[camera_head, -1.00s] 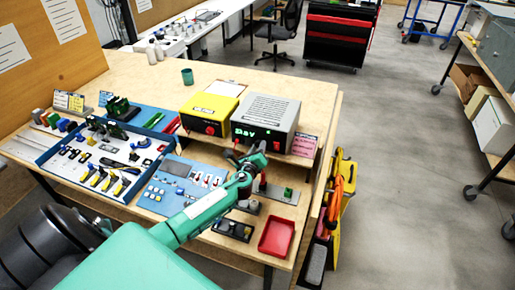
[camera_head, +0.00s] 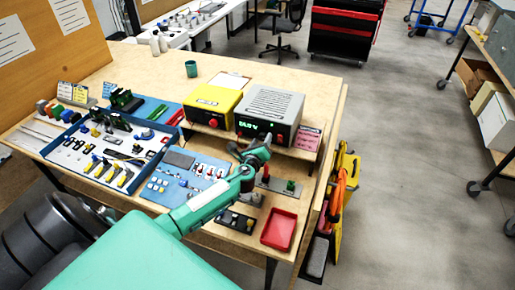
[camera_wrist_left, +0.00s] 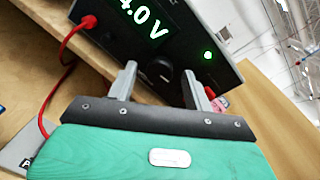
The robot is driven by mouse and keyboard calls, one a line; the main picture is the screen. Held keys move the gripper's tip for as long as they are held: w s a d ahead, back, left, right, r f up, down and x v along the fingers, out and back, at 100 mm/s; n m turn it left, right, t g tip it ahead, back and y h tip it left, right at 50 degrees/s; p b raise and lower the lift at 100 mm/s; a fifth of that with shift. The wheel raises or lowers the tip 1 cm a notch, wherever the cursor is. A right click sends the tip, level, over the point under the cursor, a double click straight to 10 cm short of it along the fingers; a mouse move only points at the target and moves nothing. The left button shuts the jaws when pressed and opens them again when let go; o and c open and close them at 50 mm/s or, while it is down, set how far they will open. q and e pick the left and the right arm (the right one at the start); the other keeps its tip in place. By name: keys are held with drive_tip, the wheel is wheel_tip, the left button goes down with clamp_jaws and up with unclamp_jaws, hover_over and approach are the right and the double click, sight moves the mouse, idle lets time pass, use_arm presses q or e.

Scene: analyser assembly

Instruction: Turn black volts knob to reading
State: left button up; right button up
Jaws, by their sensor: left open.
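The grey power supply box (camera_head: 270,108) stands on the bench's raised shelf with a lit green display (camera_head: 247,131) on its front. In the left wrist view the display (camera_wrist_left: 140,20) ends in "4.0 V", its start cut off by the frame edge. My left gripper (camera_head: 250,144) is open in front of the box. In the wrist view its fingers (camera_wrist_left: 160,80) stand apart on either side of the knob; I cannot tell whether they touch it. My right gripper is out of view.
A red plug with a cable (camera_wrist_left: 86,24) is in the box's front, left of the knob. A green lamp (camera_wrist_left: 208,54) is lit at right. A yellow box (camera_head: 212,103) stands beside the grey one. A red tray (camera_head: 279,231) lies in front.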

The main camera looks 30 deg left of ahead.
use_arm(q)
drive_tip(key=b+v, duration=0.2)
drive_tip(key=v, duration=1.1)
drive_tip(key=shift+s, duration=0.3)
